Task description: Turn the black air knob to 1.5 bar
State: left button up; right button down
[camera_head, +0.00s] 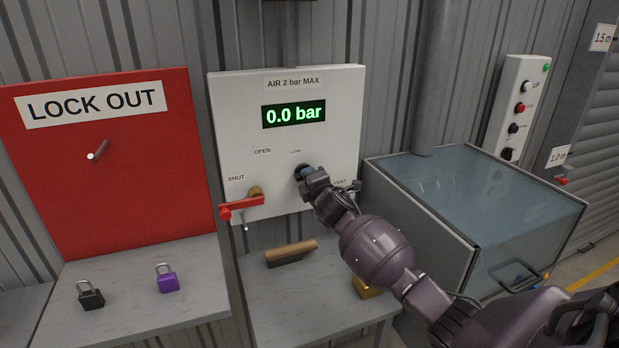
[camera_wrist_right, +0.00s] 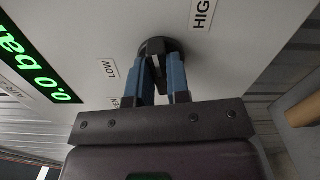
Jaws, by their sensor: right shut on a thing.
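The black air knob (camera_head: 300,170) is on the white panel (camera_head: 230,110), below the LOW label, partly hidden by my right gripper. In the right wrist view the round knob (camera_wrist_right: 160,44) shows between the blue fingers. My right gripper (camera_head: 308,175) is shut on the knob; its fingers also show in the wrist view (camera_wrist_right: 162,72). The green display (camera_head: 294,114) reads 0.0 bar. My left gripper is not in view.
A red lever (camera_head: 243,206) sits on the panel near the SHUT label. Below it, a wooden-handled tool (camera_head: 290,252) lies on the grey shelf (camera_head: 262,305). A red LOCK OUT board (camera_head: 140,200) stands left, with a black padlock (camera_head: 91,298) and a purple padlock (camera_head: 167,281). A glass-topped box (camera_head: 480,190) stands right.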

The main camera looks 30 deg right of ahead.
dwell(0.3)
jog(key=c, duration=1.1)
grip_release()
jog(key=v, duration=1.1)
jog(key=shift+b, duration=0.3)
jog(key=shift+w, duration=0.1)
